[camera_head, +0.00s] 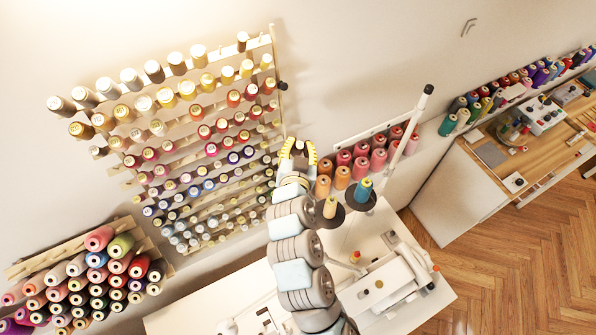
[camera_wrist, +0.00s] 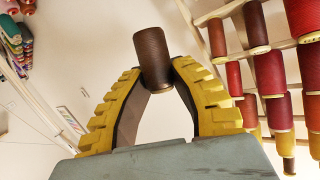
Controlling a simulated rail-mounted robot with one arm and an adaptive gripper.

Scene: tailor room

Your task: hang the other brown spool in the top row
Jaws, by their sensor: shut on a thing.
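My gripper (camera_head: 298,150) is just right of the thread rack's right edge in the head view. In the wrist view its yellow-padded fingers (camera_wrist: 160,68) are shut on a dark brown spool (camera_wrist: 152,58), held near the fingertips. That spool is hard to make out in the head view. The wall rack (camera_head: 277,75) has a top row that slants up to the right. Brown spools stand in that row, one in the middle (camera_head: 153,70) and one near the right end (camera_head: 242,41). A gap lies between the right-end spool and a pale spool (camera_head: 199,54).
Lower rows hold many coloured spools. A sewing machine table (camera_head: 215,318) with a thread stand is below my arm. Pink cones (camera_head: 361,165) hang to the right. Bare wall is above the rack.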

